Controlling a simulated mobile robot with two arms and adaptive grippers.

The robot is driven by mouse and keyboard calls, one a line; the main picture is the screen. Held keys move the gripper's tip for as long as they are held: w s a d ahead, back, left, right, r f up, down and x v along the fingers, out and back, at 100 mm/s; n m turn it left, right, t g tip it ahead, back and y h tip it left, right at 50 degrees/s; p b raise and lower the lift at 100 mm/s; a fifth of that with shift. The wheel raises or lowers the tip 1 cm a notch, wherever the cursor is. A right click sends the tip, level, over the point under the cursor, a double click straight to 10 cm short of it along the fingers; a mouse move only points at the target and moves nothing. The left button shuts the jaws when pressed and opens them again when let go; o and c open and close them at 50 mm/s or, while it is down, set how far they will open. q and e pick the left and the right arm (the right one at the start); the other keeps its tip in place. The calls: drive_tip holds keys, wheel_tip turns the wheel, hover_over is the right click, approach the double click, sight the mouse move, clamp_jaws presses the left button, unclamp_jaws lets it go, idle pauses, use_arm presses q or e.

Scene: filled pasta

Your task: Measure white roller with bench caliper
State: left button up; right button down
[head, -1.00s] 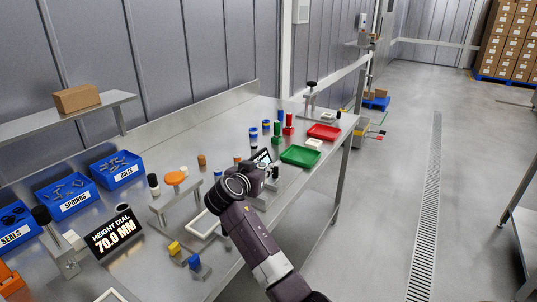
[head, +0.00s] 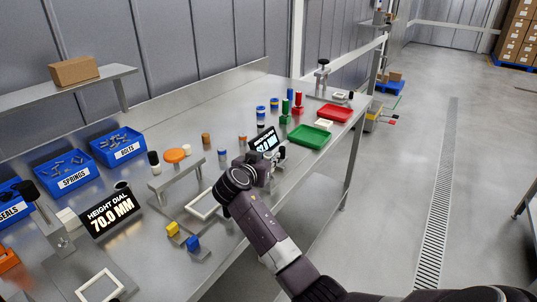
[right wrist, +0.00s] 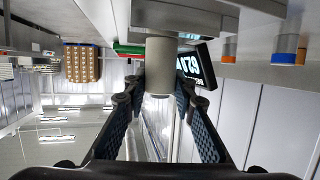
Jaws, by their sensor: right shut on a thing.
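My right gripper (head: 272,163) is over the front part of the bench, in front of a small tilted black display (head: 264,141) with lit digits, partly hidden. In the right wrist view, my right gripper (right wrist: 160,92) is shut on a pale cylinder, the white roller (right wrist: 159,60), with a finger on each side. A metal part stands close behind the roller's upper end; whether they touch is unclear. The display also shows beside the roller (right wrist: 197,67), its digits upside down. I cannot clearly make out the caliper's jaws. My left gripper is not in view.
A height dial (head: 110,215) reads 70.0 MM at the left. Green (head: 309,136) and red (head: 334,113) trays and several coloured cylinders lie beyond the gripper.

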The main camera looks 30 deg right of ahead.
drive_tip(key=shift+f, duration=0.45)
drive_tip(key=shift+f+b, duration=0.4)
drive_tip(key=shift+b, duration=0.1)
drive_tip(key=c, duration=1.5)
unclamp_jaws()
drive_tip(key=v, duration=1.2)
drive_tip(key=shift+a, duration=0.1)
